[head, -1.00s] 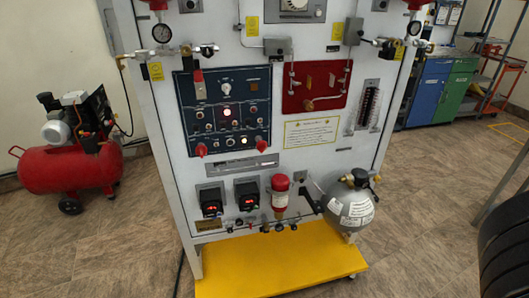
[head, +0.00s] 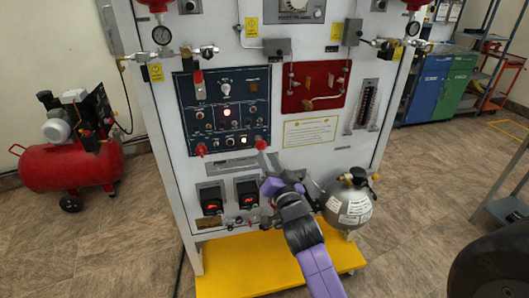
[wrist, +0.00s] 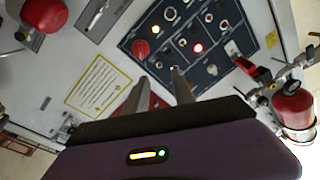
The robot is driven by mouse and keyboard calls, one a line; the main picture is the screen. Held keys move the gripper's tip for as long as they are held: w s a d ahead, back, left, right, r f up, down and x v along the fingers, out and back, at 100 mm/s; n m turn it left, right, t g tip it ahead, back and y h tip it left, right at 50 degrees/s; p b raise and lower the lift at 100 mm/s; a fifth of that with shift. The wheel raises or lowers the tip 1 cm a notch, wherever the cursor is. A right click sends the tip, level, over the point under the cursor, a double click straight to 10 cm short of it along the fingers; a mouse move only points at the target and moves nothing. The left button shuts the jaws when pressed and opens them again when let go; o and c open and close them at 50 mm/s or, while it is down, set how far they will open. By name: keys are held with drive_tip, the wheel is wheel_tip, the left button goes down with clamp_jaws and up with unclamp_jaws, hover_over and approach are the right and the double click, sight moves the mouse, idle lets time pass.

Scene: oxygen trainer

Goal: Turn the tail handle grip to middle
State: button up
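I cannot tell which part is the tail handle grip. A red panel (head: 303,106) at the upper right of the board carries a brass-coloured crank handle (head: 323,98). The dark blue panel (head: 240,80) has red handles at its upper left (head: 198,84), lower left (head: 201,149) and lower right (head: 260,144). The lower right one also shows in the wrist view (wrist: 140,48). My gripper (head: 264,158) is just below it in the head view. In the wrist view my gripper (wrist: 160,76) has its fingers apart with nothing between them. The red panel is partly hidden behind them there.
A grey tank (head: 348,203) sits right of my arm. Two black displays (head: 212,199) (head: 246,192) are to its left. A yellow base plate (head: 235,270) juts out below. A red compressor (head: 70,165) stands left.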

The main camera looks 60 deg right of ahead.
drive_tip(key=w+d+f+m+g+p, duration=0.1)
drive_tip(key=w+d+f+m, duration=0.2)
drive_tip(key=w+d, duration=0.2)
drive_tip(key=shift+w+d+f, duration=0.15)
drive_tip(key=shift+d+f, duration=0.1)
drive_tip(key=shift+d, duration=0.9)
clamp_jaws()
